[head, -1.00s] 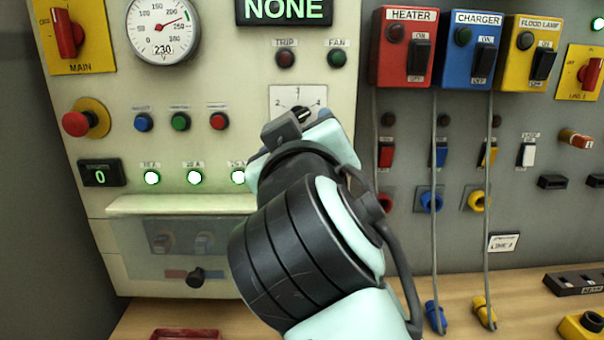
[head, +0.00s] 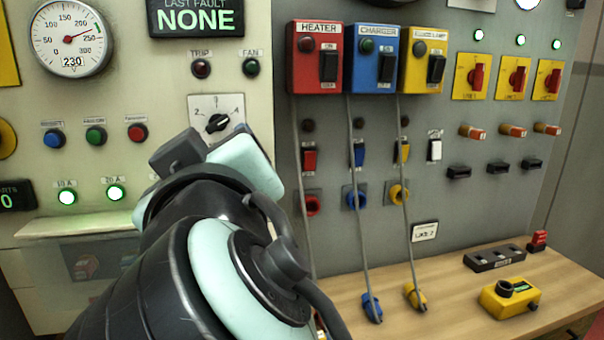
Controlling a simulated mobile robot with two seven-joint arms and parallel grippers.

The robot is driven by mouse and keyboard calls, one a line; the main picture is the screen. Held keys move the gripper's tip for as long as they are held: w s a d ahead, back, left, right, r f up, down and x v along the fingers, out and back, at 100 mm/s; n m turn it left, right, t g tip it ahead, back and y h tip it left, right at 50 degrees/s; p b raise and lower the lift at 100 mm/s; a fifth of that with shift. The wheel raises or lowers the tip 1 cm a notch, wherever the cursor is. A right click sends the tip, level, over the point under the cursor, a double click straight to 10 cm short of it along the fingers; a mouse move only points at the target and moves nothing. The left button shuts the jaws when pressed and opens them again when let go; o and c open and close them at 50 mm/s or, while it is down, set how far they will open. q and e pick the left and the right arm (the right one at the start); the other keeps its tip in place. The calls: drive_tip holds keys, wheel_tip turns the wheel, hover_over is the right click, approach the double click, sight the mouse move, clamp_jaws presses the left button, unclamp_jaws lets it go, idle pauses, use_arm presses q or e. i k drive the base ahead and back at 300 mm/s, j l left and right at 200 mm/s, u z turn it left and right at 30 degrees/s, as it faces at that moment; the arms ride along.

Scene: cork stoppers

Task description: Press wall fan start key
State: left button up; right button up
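A row of three small push buttons is on the cream panel at the left: a blue one (head: 54,138), a green one (head: 95,136) and a red one (head: 137,133). Their small labels are hard to read. A dark green lamp (head: 251,67) labelled FAN sits higher up, beside a dark red lamp (head: 201,68) labelled TRIP. One of my arms rises from the bottom, left of centre, and covers part of the panel below the buttons. I cannot make out gripper fingers on it, and no other gripper shows.
A rotary selector (head: 217,122) is partly behind my arm. Red HEATER (head: 315,80), blue CHARGER (head: 378,80) and yellow FLOOD LAMP (head: 422,80) boxes hang on the grey wall, with cables down to the bench (head: 450,290). A yellow box (head: 509,298) stands there.

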sight(93, 137)
drive_tip(key=k+l, duration=0.2)
drive_tip(key=k, duration=0.2)
drive_tip(key=k+l, duration=0.15)
drive_tip(key=k, duration=0.3)
